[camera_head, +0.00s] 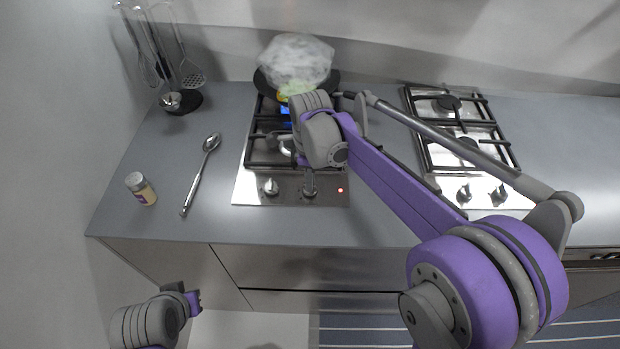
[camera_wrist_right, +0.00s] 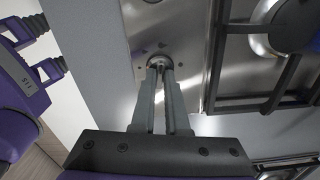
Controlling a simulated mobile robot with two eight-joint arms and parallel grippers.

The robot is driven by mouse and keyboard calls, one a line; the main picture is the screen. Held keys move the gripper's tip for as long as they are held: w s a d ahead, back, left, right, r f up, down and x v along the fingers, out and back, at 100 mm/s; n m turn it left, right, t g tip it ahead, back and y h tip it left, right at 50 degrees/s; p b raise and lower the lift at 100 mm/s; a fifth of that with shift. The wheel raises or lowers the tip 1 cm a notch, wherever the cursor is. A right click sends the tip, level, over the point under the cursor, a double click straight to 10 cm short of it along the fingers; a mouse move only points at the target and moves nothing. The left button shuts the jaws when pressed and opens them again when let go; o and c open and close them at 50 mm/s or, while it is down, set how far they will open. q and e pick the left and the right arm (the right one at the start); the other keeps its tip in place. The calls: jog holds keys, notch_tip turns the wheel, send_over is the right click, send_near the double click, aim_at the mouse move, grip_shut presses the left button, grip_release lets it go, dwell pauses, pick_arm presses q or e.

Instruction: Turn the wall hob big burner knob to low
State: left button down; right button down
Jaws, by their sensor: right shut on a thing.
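The left hob (camera_head: 240,190), nearest the left wall, has two front knobs. The left knob (camera_head: 271,187) stands free. My right gripper (camera_head: 309,176) reaches down over the hob to the right knob (camera_head: 309,191), partly hidden by it. In the right wrist view my right gripper's grey fingers (camera_wrist_right: 163,68) are shut on this knob (camera_wrist_right: 158,61). The other knob shows at the top edge there. Which way the held knob points is hidden. My left gripper (camera_head: 193,301) is low in front of the counter, away from the hob; its jaw gap is unclear.
A red light (camera_head: 340,190) glows right of the knobs. A spoon (camera_head: 197,180) and a jar (camera_head: 141,188) lie left. A second hob (camera_head: 465,150) is right.

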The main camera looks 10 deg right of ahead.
jog(key=shift+n, duration=0.4)
jog(key=n, duration=0.3)
jog(key=shift+n, duration=0.3)
jog(key=n, duration=0.5)
jog(key=shift+b, duration=0.4)
jog(key=n, duration=0.5)
jog(key=shift+n, duration=2.7)
jog(key=c, duration=0.9)
grip_release()
jog(key=shift+r, duration=0.15)
